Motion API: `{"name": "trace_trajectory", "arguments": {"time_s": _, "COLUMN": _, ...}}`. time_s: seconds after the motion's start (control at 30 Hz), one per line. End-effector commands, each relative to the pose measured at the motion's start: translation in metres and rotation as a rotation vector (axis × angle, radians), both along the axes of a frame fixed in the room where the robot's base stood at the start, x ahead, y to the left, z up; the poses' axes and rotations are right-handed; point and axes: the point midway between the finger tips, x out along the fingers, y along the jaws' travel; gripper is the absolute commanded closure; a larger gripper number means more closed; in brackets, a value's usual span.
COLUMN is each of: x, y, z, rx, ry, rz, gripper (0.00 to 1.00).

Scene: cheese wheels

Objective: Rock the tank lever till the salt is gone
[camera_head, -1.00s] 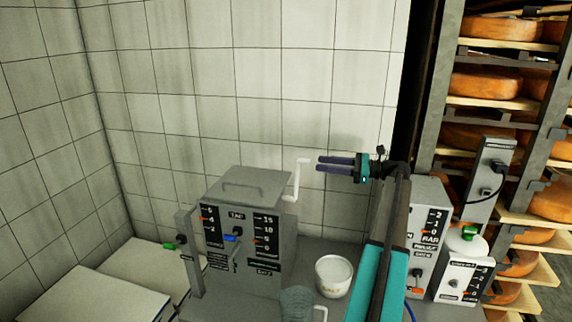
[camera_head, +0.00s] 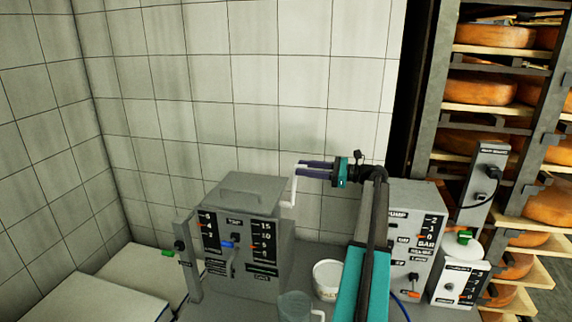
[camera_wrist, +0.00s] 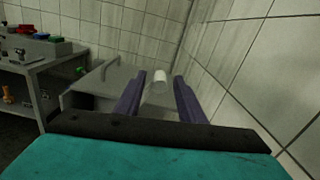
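The grey tank (camera_head: 250,205) stands below the tiled wall, with scales and labels on its front. A white crank-shaped lever (camera_head: 293,187) rises at its right side. My gripper (camera_head: 299,170) reaches in from the right, its dark purple fingers at the lever's top, partly covering it. In the wrist view the lever's white end (camera_wrist: 160,77) shows between the tips of my gripper (camera_wrist: 157,88), with gaps on both sides. The gripper is open. A white tub (camera_head: 327,279), labelled salt in the earlier frame, stands right of the tank. Its contents are hidden.
A clear jug (camera_head: 294,306) stands in front of the tank. A pump box (camera_head: 410,250) and a smaller white device (camera_head: 458,283) are to the right, beside shelves of cheese wheels (camera_head: 494,93). The tiled wall (camera_head: 240,90) is close behind the lever.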

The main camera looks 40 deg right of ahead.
Motion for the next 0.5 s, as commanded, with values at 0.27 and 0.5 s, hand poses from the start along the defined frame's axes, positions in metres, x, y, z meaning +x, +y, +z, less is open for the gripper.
{"name": "trace_trajectory", "arguments": {"time_s": 0.27, "x": 0.035, "y": 0.022, "z": 0.003, "rx": -0.001, "ry": 0.0, "rz": 0.002, "gripper": 0.64}}
{"name": "trace_trajectory", "arguments": {"time_s": 0.5, "x": 0.057, "y": 0.036, "z": 0.001, "rx": 0.0, "ry": 0.0, "rz": 0.001, "gripper": 0.64}}
